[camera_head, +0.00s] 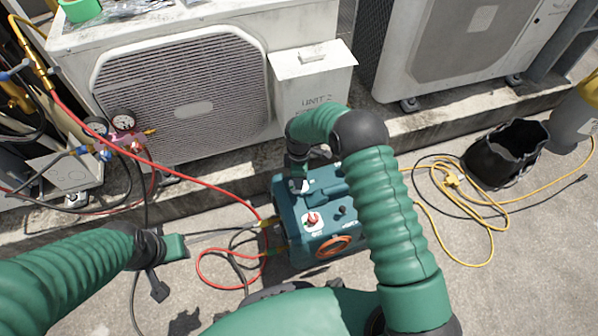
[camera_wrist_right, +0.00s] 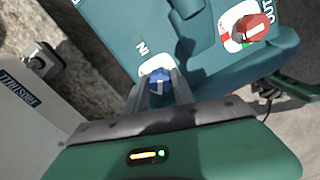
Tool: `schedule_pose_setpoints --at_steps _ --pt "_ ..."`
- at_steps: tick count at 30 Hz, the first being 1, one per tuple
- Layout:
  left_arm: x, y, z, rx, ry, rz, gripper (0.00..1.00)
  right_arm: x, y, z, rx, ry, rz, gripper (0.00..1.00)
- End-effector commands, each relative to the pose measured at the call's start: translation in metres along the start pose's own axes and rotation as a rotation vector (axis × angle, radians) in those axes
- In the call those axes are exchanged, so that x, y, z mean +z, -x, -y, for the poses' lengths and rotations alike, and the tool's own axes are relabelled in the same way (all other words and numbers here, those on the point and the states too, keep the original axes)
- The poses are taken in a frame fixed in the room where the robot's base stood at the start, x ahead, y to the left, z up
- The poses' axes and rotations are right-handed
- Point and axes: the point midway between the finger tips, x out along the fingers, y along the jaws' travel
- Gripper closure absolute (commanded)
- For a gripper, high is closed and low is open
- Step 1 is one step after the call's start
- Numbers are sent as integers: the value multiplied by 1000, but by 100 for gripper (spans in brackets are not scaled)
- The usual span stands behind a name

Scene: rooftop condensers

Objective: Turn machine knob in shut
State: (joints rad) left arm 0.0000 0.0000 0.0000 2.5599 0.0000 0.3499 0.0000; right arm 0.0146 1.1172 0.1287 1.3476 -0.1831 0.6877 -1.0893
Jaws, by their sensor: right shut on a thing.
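The teal machine (camera_head: 300,240) stands on the roof floor in the middle of the head view. In the right wrist view, its blue knob (camera_wrist_right: 159,76) sits beside the letters "IN" and between the fingers of my right gripper (camera_wrist_right: 160,88), which is shut on it. A red knob (camera_wrist_right: 250,27) with a white bar sits beside the "OUT" mark; it also shows in the head view (camera_head: 313,219). In the head view my right gripper (camera_head: 298,186) is at the machine's far left top, hiding the blue knob. My left gripper (camera_head: 176,247) is left of the machine, apart from it; its jaws are unclear.
Red hose (camera_head: 195,184) and dark cables run left of the machine. White condenser units (camera_head: 200,150) stand behind on a concrete ledge. A black bag (camera_head: 505,155) and yellow cable (camera_head: 455,183) lie at right. Gauges (camera_head: 123,122) hang at left.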

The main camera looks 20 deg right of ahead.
Motion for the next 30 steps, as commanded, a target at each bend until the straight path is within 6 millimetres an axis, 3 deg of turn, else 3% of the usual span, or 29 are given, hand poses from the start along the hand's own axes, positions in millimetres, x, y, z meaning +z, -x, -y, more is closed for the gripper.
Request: schedule_pose_setpoints --at_steps 1,12,30 --pt "-2 11 0 0 0 0 64 0 5 0 0 -43 0 100" --pt "-9 38 0 0 0 0 64 0 4 0 1 -395 0 100" --pt "-14 60 0 0 0 0 64 -1 2 0 3 -868 -2 100"
